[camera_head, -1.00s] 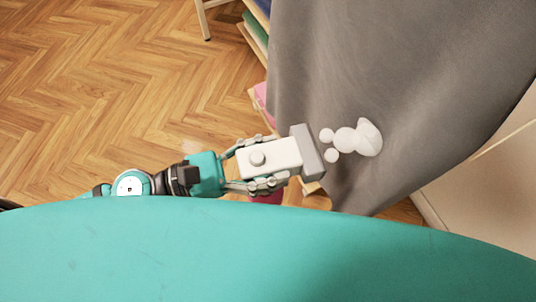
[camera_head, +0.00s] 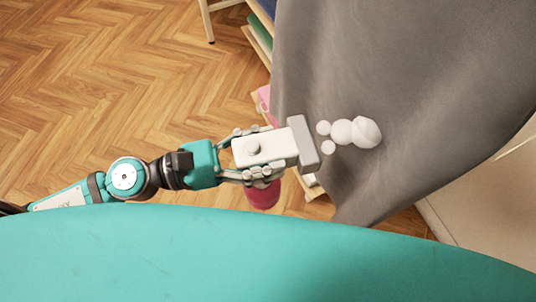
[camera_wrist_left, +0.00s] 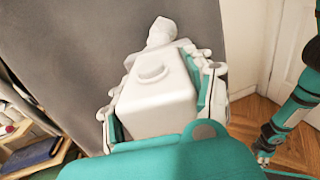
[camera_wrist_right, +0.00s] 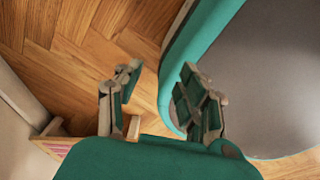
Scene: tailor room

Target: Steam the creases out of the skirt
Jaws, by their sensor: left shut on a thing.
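The grey skirt (camera_head: 400,60) hangs in the upper right of the head view, with soft folds. It also fills much of the left wrist view (camera_wrist_left: 60,60). My left gripper (camera_head: 272,151) is shut on the white hand steamer (camera_head: 245,150), whose grey head (camera_head: 304,143) points right at the skirt. White steam puffs (camera_head: 343,131) show between the head and the skirt cloth. Whether the head touches the skirt cannot be told. My right gripper (camera_wrist_right: 160,78) shows in the right wrist view with its fingers apart and nothing between them.
A shelf with folded cloths (camera_head: 258,38) stands behind the skirt's left edge. A dark red object (camera_head: 264,195) is below the steamer. Herringbone wood floor (camera_head: 100,80) is open at the left. A pale wall (camera_head: 480,215) is at the right.

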